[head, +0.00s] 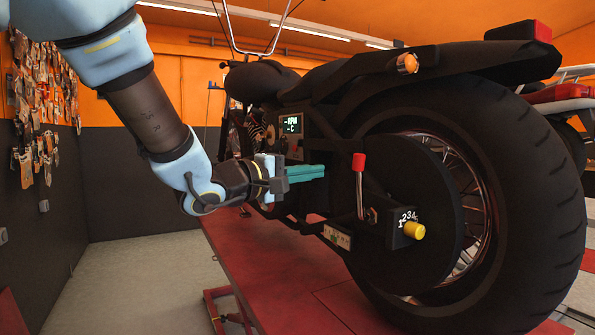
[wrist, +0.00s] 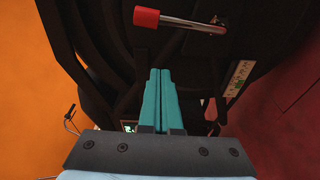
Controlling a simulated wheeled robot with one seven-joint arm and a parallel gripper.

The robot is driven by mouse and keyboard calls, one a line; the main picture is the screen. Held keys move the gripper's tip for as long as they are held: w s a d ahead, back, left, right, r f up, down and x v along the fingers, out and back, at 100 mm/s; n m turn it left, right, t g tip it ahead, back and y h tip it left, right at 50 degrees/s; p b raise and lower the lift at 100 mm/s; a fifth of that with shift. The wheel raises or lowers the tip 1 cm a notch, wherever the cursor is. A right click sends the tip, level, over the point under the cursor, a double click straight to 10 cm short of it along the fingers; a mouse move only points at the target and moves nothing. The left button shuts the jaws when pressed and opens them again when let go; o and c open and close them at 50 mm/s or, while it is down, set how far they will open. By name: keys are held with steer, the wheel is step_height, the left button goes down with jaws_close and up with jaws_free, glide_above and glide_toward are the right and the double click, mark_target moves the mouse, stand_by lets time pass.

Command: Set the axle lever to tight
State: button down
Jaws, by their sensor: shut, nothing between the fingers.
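The axle lever (head: 360,186) stands upright beside the rear wheel, a metal rod with a red grip at its top. In the wrist view the lever (wrist: 190,24) crosses the top of the picture, its red grip at the left end. My gripper (head: 324,171) is shut and empty, with teal fingers pointing right toward the lever. A gap shows between the fingertips and the lever in the head view. In the wrist view the fingertips (wrist: 160,70) lie below the rod, apart from it in the picture. I see no tight mark on the lever.
A yellow knob (head: 414,231) with a numbered plate (head: 408,215) sits right of the lever's base. The large rear tyre (head: 535,170) fills the right. The motorcycle stands on a red lift (head: 262,262). A small display (head: 291,126) is behind my gripper. Open floor lies left.

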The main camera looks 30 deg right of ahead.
mark_target(363, 190)
steer(key=s+d, duration=0.1)
steer(key=d, duration=0.1)
steer(key=s+d+p, duration=0.1)
steer(key=s+d, duration=0.1)
steer(key=shift+s+d+f, duration=0.1)
steer(key=shift+s+d, duration=0.05)
steer(key=shift+d, duration=0.2)
steer(key=shift+s+f, duration=0.1)
